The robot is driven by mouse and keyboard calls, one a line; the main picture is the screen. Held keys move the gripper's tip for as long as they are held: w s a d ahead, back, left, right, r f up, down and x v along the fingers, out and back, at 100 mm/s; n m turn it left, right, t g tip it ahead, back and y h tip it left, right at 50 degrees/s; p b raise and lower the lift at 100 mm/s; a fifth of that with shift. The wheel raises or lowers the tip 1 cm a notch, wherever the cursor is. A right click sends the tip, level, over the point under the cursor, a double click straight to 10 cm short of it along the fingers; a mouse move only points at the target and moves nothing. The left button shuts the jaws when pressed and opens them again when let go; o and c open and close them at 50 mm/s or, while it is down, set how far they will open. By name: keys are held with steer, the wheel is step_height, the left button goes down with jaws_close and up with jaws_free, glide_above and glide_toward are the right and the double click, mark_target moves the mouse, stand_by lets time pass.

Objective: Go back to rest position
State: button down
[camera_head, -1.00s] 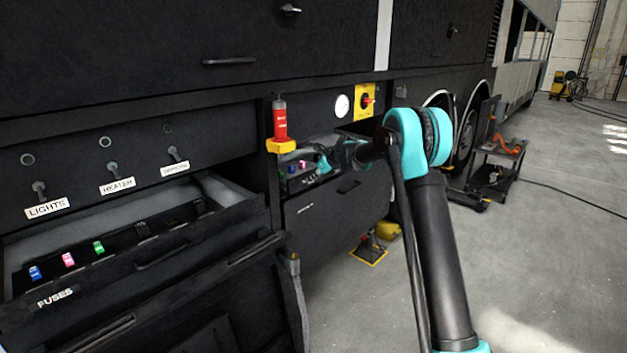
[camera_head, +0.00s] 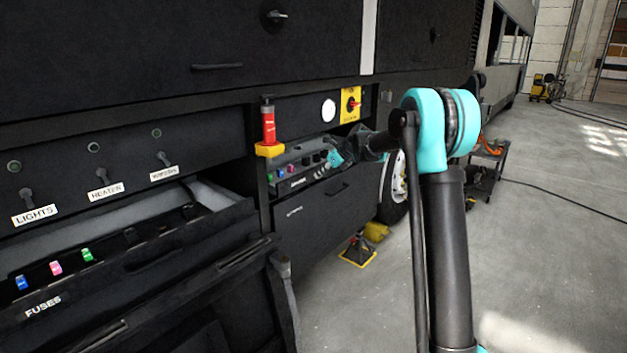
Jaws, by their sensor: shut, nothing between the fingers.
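My gripper (camera_head: 332,157) is small and partly hidden at the far end of my arm. It is shut and empty, over or just in front of the right-hand open drawer (camera_head: 325,208) in the dark coach side. I cannot tell whether it touches the drawer. My arm comes up from the bottom right, bends at a teal joint and reaches left toward the coach. Coloured fuses and black parts show inside that drawer.
The open FUSES drawer (camera_head: 150,268) juts out at lower left. Above it are the LIGHTS, HEATER and a third switch. A red cylinder (camera_head: 268,124) in a yellow holder and a yellow switch plate (camera_head: 350,104) are near my gripper. A cart (camera_head: 488,170) stands behind my arm.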

steer(key=s+d+f+n+h, duration=0.2)
steer(key=s+d+f+n, duration=0.3)
steer(key=s, duration=1.1)
steer(key=s+d+f+n+h, duration=0.2)
steer(key=s+d+f+n, duration=0.3)
steer(key=s+d+n, duration=0.6)
steer(key=s+d+f+n+g+h, duration=0.1)
steer(key=s+d+f+n+h, duration=0.2)
steer(key=s, duration=2)
steer(key=d+f+n, duration=0.3)
steer(key=d+n, duration=0.3)
steer(key=shift+s, duration=0.15)
steer(key=shift+f, duration=0.1)
